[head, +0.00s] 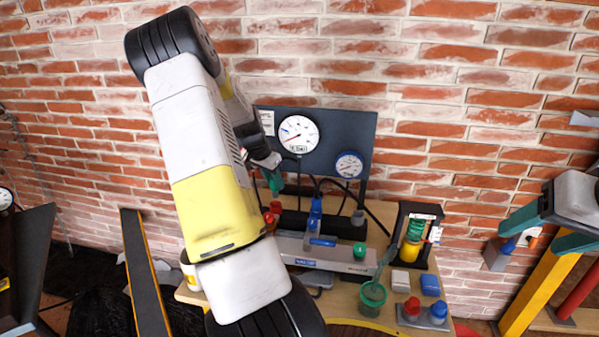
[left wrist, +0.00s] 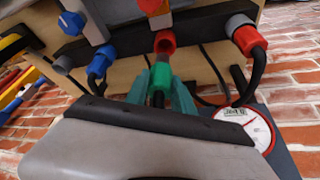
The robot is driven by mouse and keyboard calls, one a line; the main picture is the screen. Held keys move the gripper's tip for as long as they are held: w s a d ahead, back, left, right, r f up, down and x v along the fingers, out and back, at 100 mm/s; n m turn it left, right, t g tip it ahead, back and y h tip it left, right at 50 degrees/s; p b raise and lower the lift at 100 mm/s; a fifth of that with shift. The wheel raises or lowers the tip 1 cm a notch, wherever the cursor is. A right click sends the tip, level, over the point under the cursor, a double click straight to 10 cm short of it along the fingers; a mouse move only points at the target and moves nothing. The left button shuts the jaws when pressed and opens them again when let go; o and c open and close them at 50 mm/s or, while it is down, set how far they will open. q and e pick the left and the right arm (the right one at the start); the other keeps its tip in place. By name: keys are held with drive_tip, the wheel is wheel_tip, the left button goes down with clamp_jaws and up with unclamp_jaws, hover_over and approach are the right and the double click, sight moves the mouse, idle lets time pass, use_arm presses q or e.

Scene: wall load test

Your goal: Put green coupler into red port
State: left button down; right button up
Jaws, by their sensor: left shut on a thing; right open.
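My left gripper (left wrist: 160,88) is shut on the green coupler (left wrist: 160,76), which sits between its teal fingers. The coupler points at the red port (left wrist: 165,42) on the dark manifold bar. The coupler's tip overlaps the port's mouth in the left wrist view; I cannot tell whether it touches or is inside. In the head view my left gripper (head: 272,181) is low in front of the gauge panel, largely hidden by my left arm. My right gripper (head: 530,228) is open, far right, away from the bench.
A red coupler with a black hose (left wrist: 250,40) is beside the red port, at a grey port. A blue coupler (left wrist: 99,65) is on the other side. The gauge panel (head: 332,165) stands behind. The bench holds a green cup (head: 372,299) and a spring stand (head: 413,237).

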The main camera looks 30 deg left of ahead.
sight(273, 192)
use_arm(q)
drive_tip(key=shift+f, duration=0.5)
idle(0.4)
drive_tip(key=shift+f, duration=0.35)
drive_tip(key=shift+f, duration=0.3)
idle(0.6)
drive_tip(key=shift+f, duration=0.45)
drive_tip(key=shift+f, duration=0.25)
idle(0.3)
drive_tip(key=shift+f, duration=0.45)
drive_tip(key=shift+f, duration=0.3)
drive_tip(key=shift+f, duration=0.3)
drive_tip(key=shift+f, duration=0.25)
idle(0.7)
